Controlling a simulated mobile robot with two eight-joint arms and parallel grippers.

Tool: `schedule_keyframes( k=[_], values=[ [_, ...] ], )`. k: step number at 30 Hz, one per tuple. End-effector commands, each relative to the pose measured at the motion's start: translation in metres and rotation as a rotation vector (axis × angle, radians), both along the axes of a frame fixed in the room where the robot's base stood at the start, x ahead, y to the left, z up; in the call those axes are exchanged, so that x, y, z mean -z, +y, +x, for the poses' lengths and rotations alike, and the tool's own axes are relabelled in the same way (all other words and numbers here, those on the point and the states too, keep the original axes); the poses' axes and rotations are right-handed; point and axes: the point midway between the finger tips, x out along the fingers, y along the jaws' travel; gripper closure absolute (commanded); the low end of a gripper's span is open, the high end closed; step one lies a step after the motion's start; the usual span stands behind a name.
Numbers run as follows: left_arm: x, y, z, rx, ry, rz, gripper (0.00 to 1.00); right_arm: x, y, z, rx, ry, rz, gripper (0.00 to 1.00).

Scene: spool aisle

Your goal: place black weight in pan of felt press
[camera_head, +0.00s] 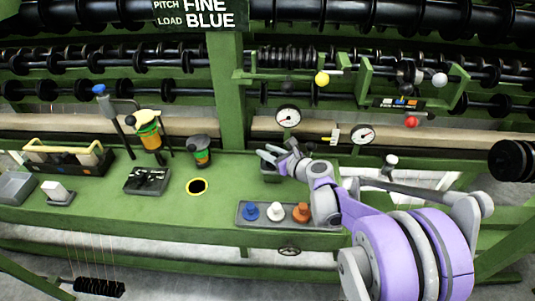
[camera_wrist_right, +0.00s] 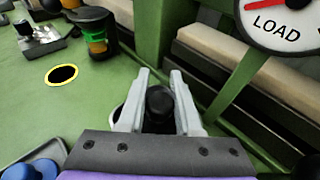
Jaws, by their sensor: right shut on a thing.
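My right gripper (camera_head: 268,154) is above the green bench, near its back edge, just below a round dial. In the right wrist view its two pale fingers (camera_wrist_right: 160,78) are closed on the black weight (camera_wrist_right: 159,106), a dark round-topped knob between them. The head view does not show the weight clearly. A dark block (camera_head: 270,174) shows under the gripper, and a pale curved edge shows beside the left finger in the wrist view. I cannot tell whether either belongs to the felt press pan, or whether the weight rests on anything. My left gripper is not in view.
A grey tray (camera_head: 240,221) at the bench's front holds a blue weight (camera_head: 251,211), a white weight (camera_head: 276,211) and an orange weight (camera_head: 301,212). A yellow-ringed hole (camera_head: 197,187) and a dark canister (camera_head: 200,150) lie left. Dials (camera_head: 288,116) stand behind.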

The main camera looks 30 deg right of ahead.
Motion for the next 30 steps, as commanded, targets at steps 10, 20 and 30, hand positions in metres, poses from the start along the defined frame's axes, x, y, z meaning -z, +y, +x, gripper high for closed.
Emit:
schedule_keyframes(
  k=[10,20,30],
  values=[
    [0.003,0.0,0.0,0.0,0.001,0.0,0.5,0.0066,0.0003,-0.0002,0.0,0.0,0.0,1.0],
    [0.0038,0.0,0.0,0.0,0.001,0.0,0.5,0.0078,0.0003,-0.0003,0.0,0.0,0.0,0.37],
    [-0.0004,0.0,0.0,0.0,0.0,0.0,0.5,0.0011,-0.0017,-0.0073,0.001,0.0,0.0,0.37]
  ],
)
